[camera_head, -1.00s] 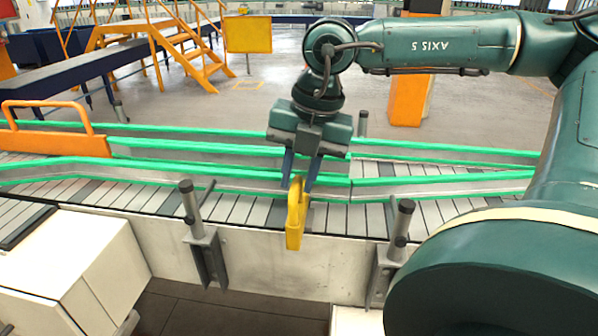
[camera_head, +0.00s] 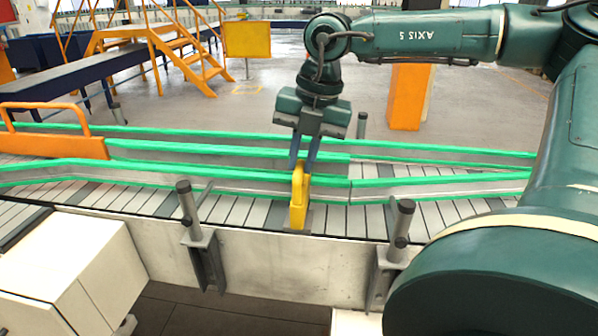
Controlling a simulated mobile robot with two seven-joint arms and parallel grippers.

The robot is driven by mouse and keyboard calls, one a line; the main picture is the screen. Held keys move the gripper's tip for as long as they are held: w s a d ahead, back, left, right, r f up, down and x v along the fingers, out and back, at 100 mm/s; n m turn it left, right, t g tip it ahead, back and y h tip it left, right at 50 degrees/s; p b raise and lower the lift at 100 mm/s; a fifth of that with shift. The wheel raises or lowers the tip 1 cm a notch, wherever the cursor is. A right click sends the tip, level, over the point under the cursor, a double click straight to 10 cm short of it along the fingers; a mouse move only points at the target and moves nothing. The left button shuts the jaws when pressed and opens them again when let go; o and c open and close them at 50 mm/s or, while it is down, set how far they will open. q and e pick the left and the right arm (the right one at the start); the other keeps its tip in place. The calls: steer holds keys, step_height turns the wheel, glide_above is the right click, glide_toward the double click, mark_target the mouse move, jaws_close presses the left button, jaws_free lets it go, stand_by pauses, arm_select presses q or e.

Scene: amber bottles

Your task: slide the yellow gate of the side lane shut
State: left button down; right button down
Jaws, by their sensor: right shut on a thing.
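The yellow gate (camera_head: 298,205) stands upright at the near edge of the conveyor, across the near side lane, with its far end close to the green-topped rail. My right gripper (camera_head: 303,168) reaches down from above and is shut on the top of the gate's handle. The gripper's fingers hide part of the handle. The side lane (camera_head: 245,206) is a strip of grey slats between the near concrete wall and the green-topped rail. My left gripper is not in view.
Green-topped guide rails (camera_head: 200,172) run along the conveyor behind the gate. Dark posts on brackets (camera_head: 186,205) rise at the near wall. A white box (camera_head: 65,265) is at lower left.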

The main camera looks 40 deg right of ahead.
steer(key=shift+w+d, duration=0.35)
steer(key=shift+d, duration=0.05)
steer(key=shift+r, duration=0.1)
steer(key=c, duration=1.4)
jaws_free()
steer(key=shift+d, duration=0.1)
steer(key=shift+r, duration=0.25)
step_height(320, 180, up, 12)
steer(key=s+d, duration=0.1)
steer(key=s, duration=0.1)
steer(key=shift+d+r, duration=0.2)
steer(key=shift+d, duration=0.05)
steer(key=shift+f, duration=0.1)
